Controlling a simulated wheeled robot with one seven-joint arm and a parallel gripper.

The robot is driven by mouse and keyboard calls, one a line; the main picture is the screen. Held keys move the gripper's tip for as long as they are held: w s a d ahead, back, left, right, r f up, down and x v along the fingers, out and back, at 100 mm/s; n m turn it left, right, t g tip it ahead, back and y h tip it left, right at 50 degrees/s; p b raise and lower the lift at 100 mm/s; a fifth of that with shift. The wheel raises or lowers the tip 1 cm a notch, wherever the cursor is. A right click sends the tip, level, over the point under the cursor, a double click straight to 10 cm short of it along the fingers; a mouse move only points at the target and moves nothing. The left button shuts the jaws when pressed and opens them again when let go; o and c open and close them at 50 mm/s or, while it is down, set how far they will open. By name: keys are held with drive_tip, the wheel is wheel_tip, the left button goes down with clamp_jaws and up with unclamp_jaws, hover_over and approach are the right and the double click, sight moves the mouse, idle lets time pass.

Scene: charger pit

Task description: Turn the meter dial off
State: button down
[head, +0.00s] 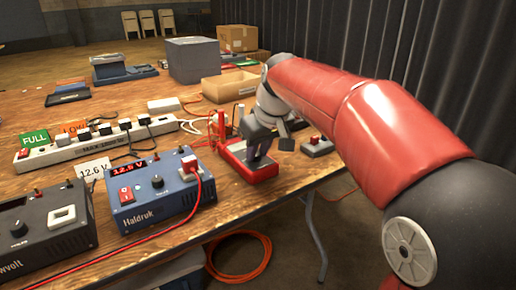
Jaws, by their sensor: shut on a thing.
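The meter (262,173), a low red-cased box, lies near the right front edge of the wooden table in the head view. My gripper (258,157) reaches down onto its top from the right and is shut on the meter dial. The fingers hide the dial, so its pointer and setting cannot be read. Red probes (221,122) stand upright just behind the meter.
A blue Haldruk charger (160,192) stands left of the meter, with a dark charger (40,228) farther left. A white power strip (95,143) lies behind them. A small grey box (317,147) sits right of my gripper. An open cardboard box (229,86) stands behind.

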drive_tip(key=c, duration=1.2)
unclamp_jaws()
drive_tip(key=shift+r, duration=0.1)
drive_tip(key=v, duration=0.7)
drive_tip(key=shift+s+r+p, duration=0.15)
drive_tip(key=shift+r+p, duration=0.15)
drive_tip(key=shift+d, duration=0.1)
drive_tip(key=s+d+f+m+h, duration=0.1)
drive_tip(key=s+d+f+m, duration=0.1)
drive_tip(key=s+d+f, duration=0.2)
drive_tip(key=s+d+f+m+t, duration=0.1)
drive_tip(key=s+d+f, duration=0.4)
drive_tip(key=s, duration=0.6)
drive_tip(key=s+d+f+m+h, duration=0.1)
drive_tip(key=s+d+f+m, duration=0.3)
drive_tip(key=s+f, duration=0.3)
drive_tip(key=shift+s+d+t+h, duration=0.3)
drive_tip(key=shift+s+d+t, duration=0.15)
drive_tip(key=shift+s, duration=0.25)
